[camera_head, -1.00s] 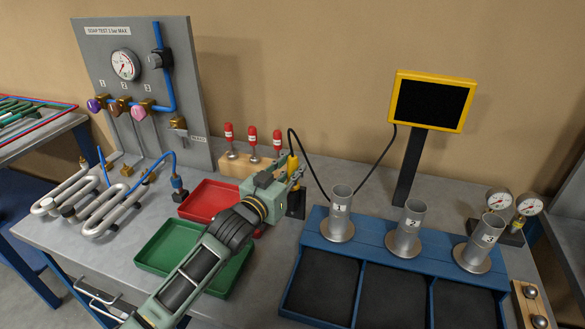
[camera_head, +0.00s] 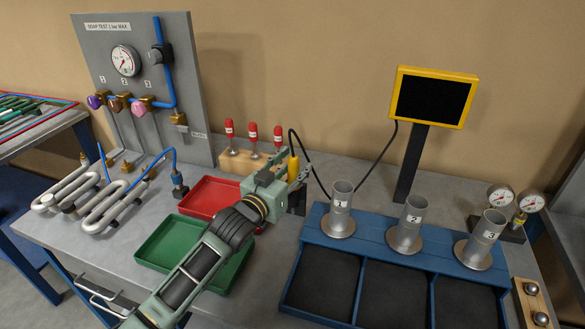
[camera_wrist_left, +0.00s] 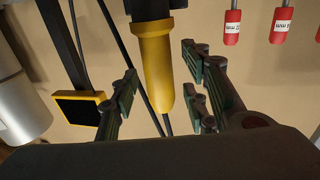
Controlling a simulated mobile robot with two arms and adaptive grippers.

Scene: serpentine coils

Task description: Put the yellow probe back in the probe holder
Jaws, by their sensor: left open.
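In the left wrist view there are gaps between the probe and both fingers. The lower part of the holder is partly hidden by my gripper in the head view. My right gripper is out of view.
A red tray (camera_head: 183,204) and a green tray (camera_head: 148,256) lie under and beside my left arm. A wooden block (camera_head: 230,163) with red-handled tools stands behind. A blue rack (camera_head: 376,246) with metal cups is at right. The cable runs to the yellow-framed monitor (camera_head: 433,98).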

